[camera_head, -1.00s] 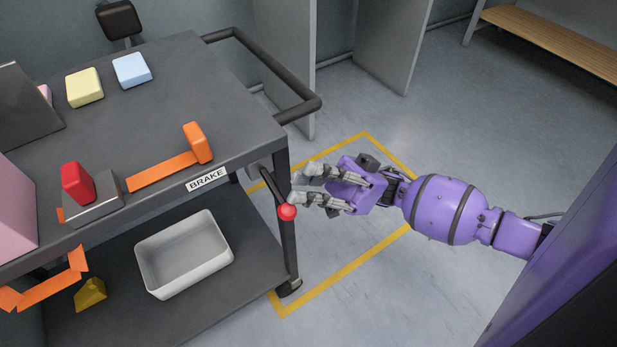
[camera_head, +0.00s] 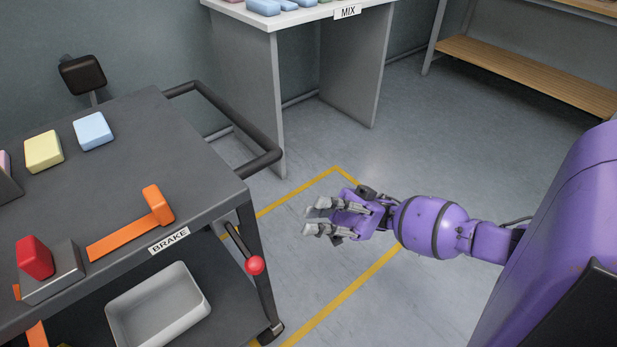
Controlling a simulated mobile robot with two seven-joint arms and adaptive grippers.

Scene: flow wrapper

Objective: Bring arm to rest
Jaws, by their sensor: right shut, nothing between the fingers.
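My right arm (camera_head: 430,226) is purple and comes in from the right, reaching left over the floor. My right gripper (camera_head: 312,216) is shut and empty. It is apart from the cart, to the right of the red ball-tipped brake lever (camera_head: 255,265) on the cart's right side. My left gripper is not in view.
The grey cart (camera_head: 120,165) fills the left, with a dark push handle (camera_head: 262,163) at its far right. A white bin (camera_head: 160,308) sits on its lower shelf. The MIX table (camera_head: 275,85) stands behind. Floor with yellow tape (camera_head: 345,292) is clear around my gripper.

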